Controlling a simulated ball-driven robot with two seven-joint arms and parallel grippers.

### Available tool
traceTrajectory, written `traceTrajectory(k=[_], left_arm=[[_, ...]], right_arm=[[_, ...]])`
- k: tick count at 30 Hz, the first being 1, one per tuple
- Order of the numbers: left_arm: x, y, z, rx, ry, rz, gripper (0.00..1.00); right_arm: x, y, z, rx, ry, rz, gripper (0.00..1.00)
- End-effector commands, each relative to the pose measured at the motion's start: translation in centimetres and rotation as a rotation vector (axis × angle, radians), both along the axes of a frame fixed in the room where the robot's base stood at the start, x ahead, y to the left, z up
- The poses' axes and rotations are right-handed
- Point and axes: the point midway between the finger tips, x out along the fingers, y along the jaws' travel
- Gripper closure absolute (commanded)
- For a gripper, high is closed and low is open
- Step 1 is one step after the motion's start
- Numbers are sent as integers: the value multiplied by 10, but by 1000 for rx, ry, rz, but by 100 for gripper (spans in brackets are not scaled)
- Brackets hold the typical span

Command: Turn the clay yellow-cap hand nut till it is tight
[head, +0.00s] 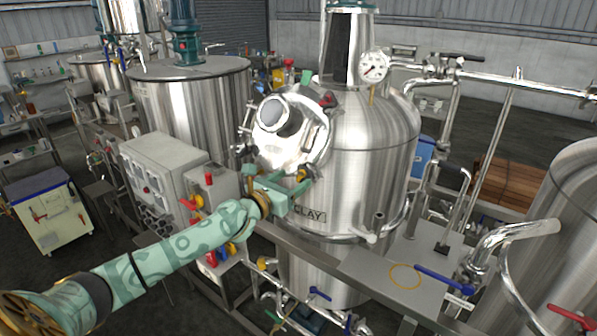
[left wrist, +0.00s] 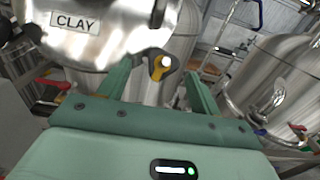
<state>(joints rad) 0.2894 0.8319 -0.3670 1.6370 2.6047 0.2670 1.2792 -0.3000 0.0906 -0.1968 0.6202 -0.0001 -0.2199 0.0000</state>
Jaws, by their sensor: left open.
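The clay tank (head: 350,180) is a steel vessel with a CLAY plate on its front and a round hatch door (head: 290,150) facing me. The yellow-cap hand nut (head: 302,174) sits at the door's lower right rim. In the left wrist view, the hand nut (left wrist: 160,66) shows as a dark and yellow knob with a pale round centre. My left gripper (head: 299,183) is open at the lower door rim. In the left wrist view, the nut appears between the spread fingers (left wrist: 157,72), near their tips; contact cannot be told. My right gripper is not in view.
A red-cap knob (head: 328,98) sits at the door's upper right rim. A steel platform (head: 400,270) with a blue-handled valve lies below right. Another steel tank (head: 565,220) stands at the right. A grey control box (head: 165,172) stands left of the clay tank, beyond my left arm.

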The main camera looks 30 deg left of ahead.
Motion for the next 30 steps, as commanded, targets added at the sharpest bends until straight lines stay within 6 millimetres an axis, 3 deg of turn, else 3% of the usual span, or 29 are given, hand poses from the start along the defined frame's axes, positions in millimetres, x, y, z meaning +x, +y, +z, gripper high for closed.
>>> traceTrajectory(k=[6,17,22,30], left_arm=[[30,-3,1,-2,-1,0,36],[36,-3,0,0,0,-2,36],[35,-3,0,0,0,-1,80],[35,-3,0,12,-1,-8,81]], right_arm=[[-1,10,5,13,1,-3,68],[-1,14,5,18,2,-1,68],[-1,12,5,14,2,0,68],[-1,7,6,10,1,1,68]])
